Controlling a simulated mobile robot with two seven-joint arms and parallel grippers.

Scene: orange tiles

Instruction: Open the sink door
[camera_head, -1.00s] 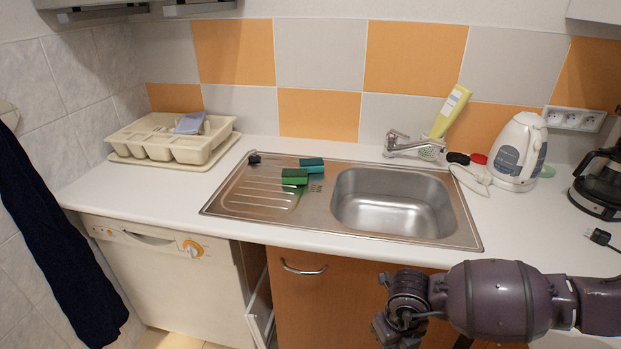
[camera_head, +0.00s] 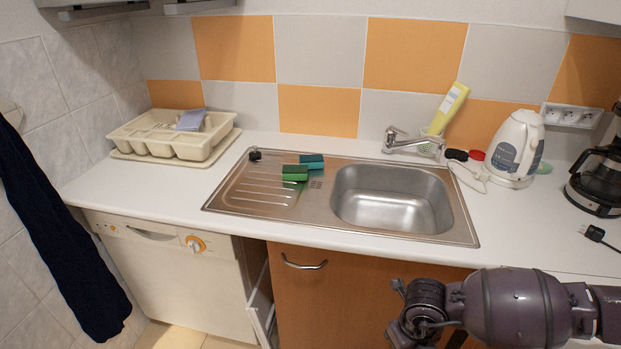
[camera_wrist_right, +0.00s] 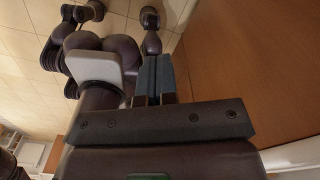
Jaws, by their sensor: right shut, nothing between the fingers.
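The sink door (camera_head: 335,300) is the orange-brown wooden front under the sink, with a curved metal handle (camera_head: 304,265) near its upper left. Whether it stands slightly ajar is hard to tell. In the head view, my right arm crosses the lower right in front of the cabinet, to the right of the handle, and its fingers are hidden. In the right wrist view, my right gripper (camera_wrist_right: 155,78) is shut and empty, its fingers beside a brown wooden surface (camera_wrist_right: 245,65). The handle does not show there. My left gripper is not in view.
A white dishwasher (camera_head: 170,275) stands left of the sink door, with a dark gap between them. The steel sink (camera_head: 395,200) is set in the white counter above. A kettle (camera_head: 515,150) and coffee maker (camera_head: 598,180) stand at the right.

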